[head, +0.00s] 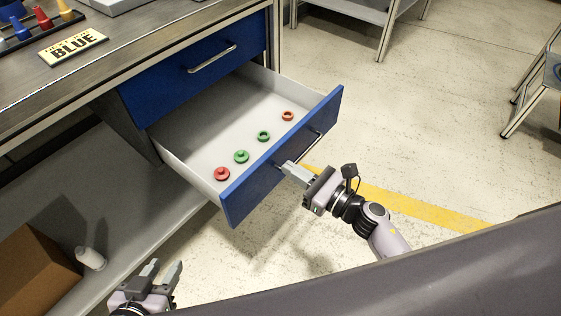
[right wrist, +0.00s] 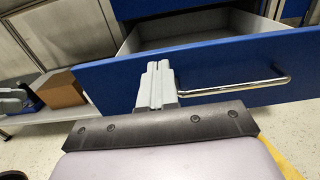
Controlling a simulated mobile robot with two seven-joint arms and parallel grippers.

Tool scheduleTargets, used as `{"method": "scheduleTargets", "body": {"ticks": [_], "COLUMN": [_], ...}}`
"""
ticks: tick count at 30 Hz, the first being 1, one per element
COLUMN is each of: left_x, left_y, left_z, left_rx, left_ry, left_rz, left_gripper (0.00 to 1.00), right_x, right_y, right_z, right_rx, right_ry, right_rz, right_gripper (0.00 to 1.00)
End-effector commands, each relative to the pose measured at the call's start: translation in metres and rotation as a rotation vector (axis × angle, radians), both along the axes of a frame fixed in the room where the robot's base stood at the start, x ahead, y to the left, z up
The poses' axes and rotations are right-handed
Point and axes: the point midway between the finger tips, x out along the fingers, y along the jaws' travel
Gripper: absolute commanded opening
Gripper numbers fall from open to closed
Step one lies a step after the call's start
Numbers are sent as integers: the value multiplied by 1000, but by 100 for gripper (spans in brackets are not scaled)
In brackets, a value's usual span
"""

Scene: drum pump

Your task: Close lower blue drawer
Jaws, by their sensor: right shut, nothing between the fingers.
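The lower blue drawer (head: 285,165) stands pulled out under the workbench, its white inside showing. It also shows in the right wrist view (right wrist: 120,85). Red and green round parts (head: 241,156) lie in it. Its metal handle (right wrist: 245,86) is on the front panel. My right gripper (head: 285,168) is shut and empty, its fingertips at the drawer front beside the handle; I cannot tell whether they touch. It also shows in the right wrist view (right wrist: 156,68). My left gripper (head: 164,268) is open and empty, low at the left, away from the drawer.
The upper blue drawer (head: 165,90) is shut. A sign reading BLUE (head: 73,46) and coloured pieces (head: 42,20) are on the bench top. A cardboard box (head: 38,270) and a white bottle (head: 91,258) are on the lower shelf. The floor at the right is mostly clear.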

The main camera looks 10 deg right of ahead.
Motion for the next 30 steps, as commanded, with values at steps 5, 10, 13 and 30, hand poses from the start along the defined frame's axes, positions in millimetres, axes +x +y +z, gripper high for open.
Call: {"method": "scheduleTargets", "body": {"ticks": [5,10,13,30], "left_x": [0,0,0,0], "left_y": [0,-1,-1,-7], "left_z": [-1,-2,-1,-7], "left_rx": [-2,-4,-4,-6], "left_ry": [0,0,-1,-8], "left_rz": [4,5,5,-11], "left_gripper": [38,38,38,38], "right_x": [21,29,31,46], "right_y": [17,24,25,36], "right_z": [0,0,0,-2], "right_rx": [1,1,1,0], "right_ry": [0,0,1,-2], "right_rz": [1,1,0,1], "right_gripper": [0,0,0,0]}}
